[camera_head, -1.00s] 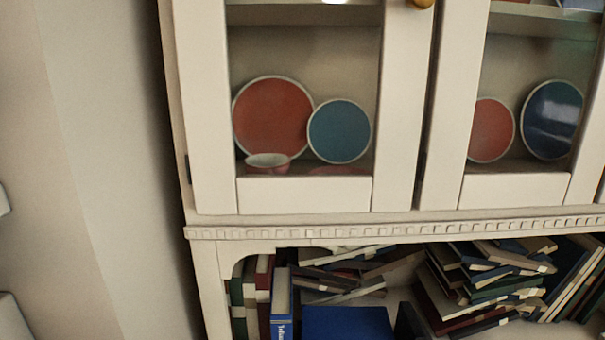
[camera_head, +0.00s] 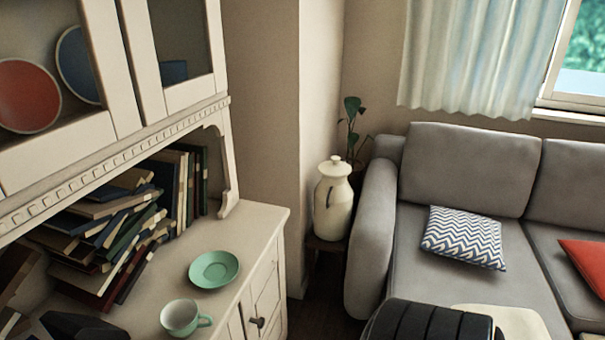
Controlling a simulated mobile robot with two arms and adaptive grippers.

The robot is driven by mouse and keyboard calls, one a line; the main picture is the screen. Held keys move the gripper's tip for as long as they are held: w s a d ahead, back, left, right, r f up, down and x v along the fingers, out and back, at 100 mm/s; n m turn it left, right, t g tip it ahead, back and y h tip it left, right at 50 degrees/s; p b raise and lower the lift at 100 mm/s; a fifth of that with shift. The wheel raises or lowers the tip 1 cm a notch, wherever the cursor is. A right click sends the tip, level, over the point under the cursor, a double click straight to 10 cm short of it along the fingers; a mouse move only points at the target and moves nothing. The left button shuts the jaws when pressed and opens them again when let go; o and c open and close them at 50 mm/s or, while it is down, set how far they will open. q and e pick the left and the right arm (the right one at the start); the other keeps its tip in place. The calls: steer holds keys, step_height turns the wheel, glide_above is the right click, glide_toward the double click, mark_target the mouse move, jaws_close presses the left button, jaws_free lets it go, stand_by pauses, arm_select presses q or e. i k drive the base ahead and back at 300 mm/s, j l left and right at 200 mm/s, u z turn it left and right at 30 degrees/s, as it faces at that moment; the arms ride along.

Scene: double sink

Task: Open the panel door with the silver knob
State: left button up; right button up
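A white cabinet (camera_head: 262,222) stands at the left, with glass doors above, an open book shelf in the middle and panelled doors below. A small grey, silver-looking knob (camera_head: 257,322) shows low on the lower front, near the bottom edge of the view. The panel door (camera_head: 268,296) by the knob looks shut. Its lower part is cut off by the picture edge. Neither of my grippers is in view.
A green saucer (camera_head: 214,269) and green cup (camera_head: 181,317) sit on the cabinet ledge, beside piled books (camera_head: 110,225). A cream jug (camera_head: 333,200) stands between cabinet and grey sofa (camera_head: 465,170). A black ribbed object (camera_head: 428,322) rises at the bottom.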

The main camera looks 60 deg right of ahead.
mark_target(262, 308)
steer(key=l+z, duration=0.1)
steer(key=z, duration=1.45)
